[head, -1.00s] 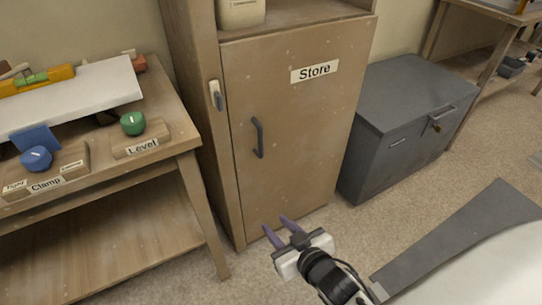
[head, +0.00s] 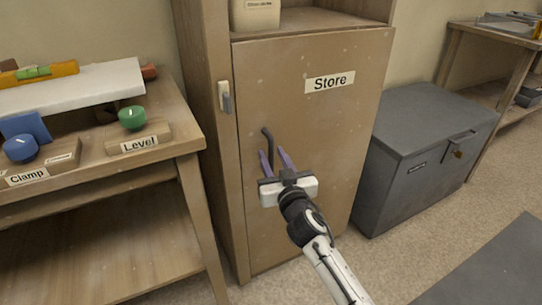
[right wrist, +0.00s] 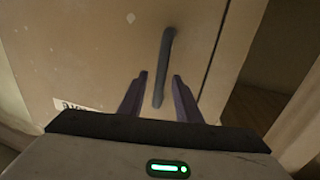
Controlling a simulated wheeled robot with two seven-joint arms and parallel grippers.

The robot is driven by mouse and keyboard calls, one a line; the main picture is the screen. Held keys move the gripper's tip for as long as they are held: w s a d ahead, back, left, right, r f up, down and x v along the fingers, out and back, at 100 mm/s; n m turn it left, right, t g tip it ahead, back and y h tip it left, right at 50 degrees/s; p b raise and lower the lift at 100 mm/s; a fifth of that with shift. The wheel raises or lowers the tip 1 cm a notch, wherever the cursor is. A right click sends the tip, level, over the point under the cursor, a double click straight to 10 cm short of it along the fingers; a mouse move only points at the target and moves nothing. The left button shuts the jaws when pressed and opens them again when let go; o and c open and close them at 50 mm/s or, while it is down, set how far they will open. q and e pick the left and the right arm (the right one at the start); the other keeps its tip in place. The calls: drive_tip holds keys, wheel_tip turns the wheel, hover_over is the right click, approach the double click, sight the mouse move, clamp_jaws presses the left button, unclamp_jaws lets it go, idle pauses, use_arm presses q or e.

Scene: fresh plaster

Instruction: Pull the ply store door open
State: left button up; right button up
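The ply store door (head: 310,120) is a brown panel with a "Store" label, and it looks shut in its cabinet. Its dark upright bar handle (head: 267,143) is near the door's left edge; it also shows in the right wrist view (right wrist: 165,60). My right gripper (head: 274,155) is open, its two purple fingers pointing at the door by the handle. In the right wrist view the handle's near end lies between the open fingers (right wrist: 159,85), with no clear contact. The fingers hide the handle's lower part in the head view. My left gripper is out of view.
A small grey catch on a pale plate (head: 225,97) sits on the cabinet's left post. A workbench (head: 185,130) with Clamp and Level knobs stands left. A grey chest (head: 410,165) stands close on the right. Floor in front of the door is open.

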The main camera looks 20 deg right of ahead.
drive_tip(key=shift+w+d, duration=0.15)
drive_tip(key=shift+w, duration=0.85)
drive_tip(key=shift+c, duration=0.4)
clamp_jaws()
drive_tip(key=shift+s, duration=0.1)
